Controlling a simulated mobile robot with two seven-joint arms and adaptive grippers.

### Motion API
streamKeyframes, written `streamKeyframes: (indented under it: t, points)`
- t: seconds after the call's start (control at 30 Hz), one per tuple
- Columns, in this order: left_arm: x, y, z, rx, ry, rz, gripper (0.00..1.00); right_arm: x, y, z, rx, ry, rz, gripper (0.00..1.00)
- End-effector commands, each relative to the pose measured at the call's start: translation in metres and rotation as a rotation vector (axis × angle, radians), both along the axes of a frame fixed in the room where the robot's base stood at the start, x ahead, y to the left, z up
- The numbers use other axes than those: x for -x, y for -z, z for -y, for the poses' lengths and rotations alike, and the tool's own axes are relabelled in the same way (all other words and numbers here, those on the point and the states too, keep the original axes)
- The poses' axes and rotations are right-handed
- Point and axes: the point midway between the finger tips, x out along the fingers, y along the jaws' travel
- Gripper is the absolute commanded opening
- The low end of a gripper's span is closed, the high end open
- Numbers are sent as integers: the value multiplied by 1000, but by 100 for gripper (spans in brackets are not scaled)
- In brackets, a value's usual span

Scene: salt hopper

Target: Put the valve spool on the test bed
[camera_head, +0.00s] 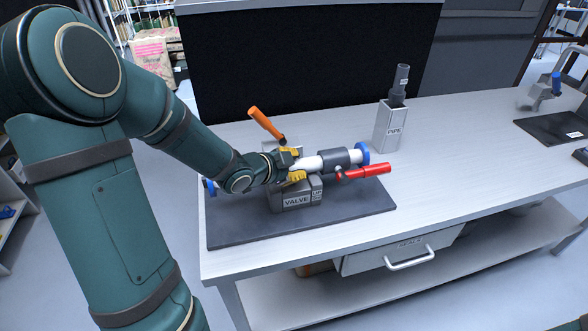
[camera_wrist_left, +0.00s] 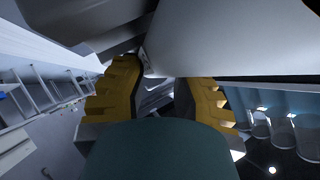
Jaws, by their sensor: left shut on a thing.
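The valve spool (camera_head: 312,162) is a white pipe with a grey body, a red lever (camera_head: 362,172) and a blue flange at its right end. Another blue end shows at the left, behind my arm. The spool lies over a grey cradle (camera_head: 297,199) marked VALVE; I cannot tell whether it touches it. My left gripper (camera_head: 292,165) has its yellow fingers shut on the white pipe, left of the grey body. In the left wrist view, the yellow fingers (camera_wrist_left: 160,95) are at the pale pipe. I cannot tell which thing is the test bed.
The cradle stands on a dark mat (camera_head: 345,215) on the workbench (camera_head: 450,130). An orange handle (camera_head: 265,123) rises behind my gripper. A grey PIPE holder (camera_head: 389,128) stands behind right with a dark pipe in it. Another dark mat (camera_head: 560,127) lies far right. The bench between is clear.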

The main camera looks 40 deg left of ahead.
Motion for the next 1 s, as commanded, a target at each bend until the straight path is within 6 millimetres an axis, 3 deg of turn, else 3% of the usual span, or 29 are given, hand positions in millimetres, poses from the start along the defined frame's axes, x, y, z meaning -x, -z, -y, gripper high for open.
streamKeyframes:
  t: [0.13,0.17,0.2,0.23,0.67,1.0]
  points:
    - [1,1,0,1,-1,-5,0,0,-1,0,0,0,0,0]
    - [2,2,0,1,-2,-10,37,0,-1,0,0,0,0,0]
    - [2,3,0,1,-2,-10,51,0,-1,0,0,0,0,0]
    - [2,2,0,2,-2,-10,54,0,-1,0,0,0,0,0]
    - [9,-4,-3,1,-4,-7,54,0,-4,0,0,0,-1,0]
    - [65,-38,-13,0,-5,-5,54,4,-27,-1,-1,-2,-10,0]
